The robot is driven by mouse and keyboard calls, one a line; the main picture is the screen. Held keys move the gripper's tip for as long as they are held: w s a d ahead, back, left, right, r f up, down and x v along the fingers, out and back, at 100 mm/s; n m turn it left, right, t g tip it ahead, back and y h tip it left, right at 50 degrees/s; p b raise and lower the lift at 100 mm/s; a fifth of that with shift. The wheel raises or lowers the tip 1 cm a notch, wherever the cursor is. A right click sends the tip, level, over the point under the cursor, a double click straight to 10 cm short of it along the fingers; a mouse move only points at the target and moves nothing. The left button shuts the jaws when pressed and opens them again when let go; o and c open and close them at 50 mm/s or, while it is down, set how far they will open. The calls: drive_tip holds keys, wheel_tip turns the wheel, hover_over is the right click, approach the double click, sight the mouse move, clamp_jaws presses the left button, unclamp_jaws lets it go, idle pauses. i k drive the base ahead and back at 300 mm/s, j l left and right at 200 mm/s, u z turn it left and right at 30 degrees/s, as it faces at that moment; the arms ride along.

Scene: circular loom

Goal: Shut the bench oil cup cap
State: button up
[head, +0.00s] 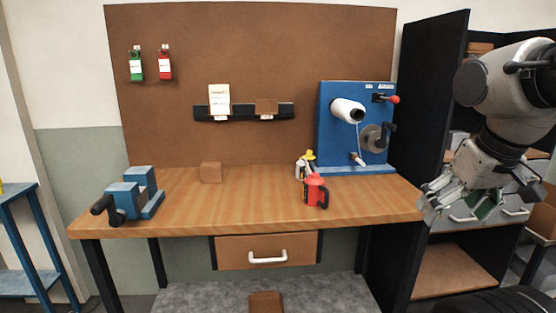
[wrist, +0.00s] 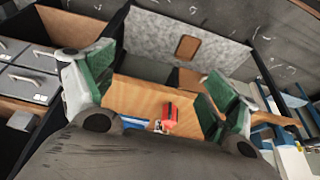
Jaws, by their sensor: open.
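A red cup-like container (head: 316,194) with a red top and a dark handle stands on the wooden bench (head: 250,205), right of its middle. Behind it is a small white container with a yellow top (head: 308,158). I cannot tell for sure which is the oil cup, or how its cap stands. The red container also shows in the wrist view (wrist: 170,114), between and beyond my fingers. My gripper (head: 436,203) is open and empty, off the bench's right end, well apart from both containers. It also shows in the wrist view (wrist: 157,98).
A blue winding panel (head: 335,130) with a white roll stands behind the containers. A blue vise-like block (head: 135,193) and a small brown block (head: 211,172) are on the bench's left half. A dark shelf unit (head: 436,90) rises beside my arm. The bench's front middle is clear.

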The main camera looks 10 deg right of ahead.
sight(308, 155)
drive_tip(key=i+l+u, duration=0.15)
drive_tip(key=i, duration=0.2)
drive_tip(key=i+l+u, duration=0.1)
drive_tip(key=i, duration=0.3)
drive_tip(key=i+l+u, duration=0.15)
drive_tip(key=i, duration=0.2)
